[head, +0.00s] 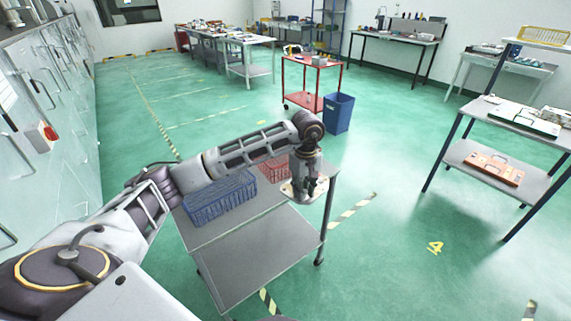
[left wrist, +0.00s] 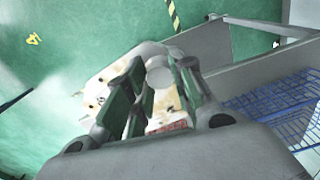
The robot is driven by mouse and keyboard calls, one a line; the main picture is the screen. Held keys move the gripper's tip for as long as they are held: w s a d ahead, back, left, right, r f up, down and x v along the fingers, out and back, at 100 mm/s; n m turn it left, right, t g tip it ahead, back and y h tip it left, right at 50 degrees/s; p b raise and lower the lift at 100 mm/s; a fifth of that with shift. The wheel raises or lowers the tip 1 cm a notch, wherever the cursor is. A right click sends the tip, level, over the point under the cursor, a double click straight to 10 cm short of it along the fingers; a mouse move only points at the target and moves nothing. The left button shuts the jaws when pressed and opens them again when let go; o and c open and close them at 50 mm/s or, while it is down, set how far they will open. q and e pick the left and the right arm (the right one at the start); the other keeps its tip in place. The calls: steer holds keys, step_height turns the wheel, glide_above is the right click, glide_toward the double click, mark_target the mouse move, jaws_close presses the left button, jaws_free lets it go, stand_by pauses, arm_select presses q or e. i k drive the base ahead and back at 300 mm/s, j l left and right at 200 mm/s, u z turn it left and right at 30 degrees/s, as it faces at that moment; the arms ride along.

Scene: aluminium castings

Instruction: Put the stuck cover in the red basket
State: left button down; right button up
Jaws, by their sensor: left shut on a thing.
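My left gripper (head: 308,180) is shut on the cover, a pale plate with brownish spots (head: 289,188). The gripper points down and holds the cover at the right end of the grey trolley, near the red basket. In the left wrist view the cover (left wrist: 162,104) shows between and beyond the dark fingers (left wrist: 150,95), which hide part of it. The red basket (head: 270,171) stands on the trolley just left of the gripper, partly hidden by my arm. A small red patch shows by the cover in the left wrist view. My right gripper is not in view.
A blue wire basket (head: 222,202) stands on the trolley (head: 262,262), left of the red one. A blue bin (head: 338,113) and a red cart (head: 311,77) stand beyond. A shelf table (head: 505,125) is at the right. The green floor between is clear.

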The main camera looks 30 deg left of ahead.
mark_target(285, 155)
steer(key=i+j, duration=0.65)
steer(key=i, duration=0.2)
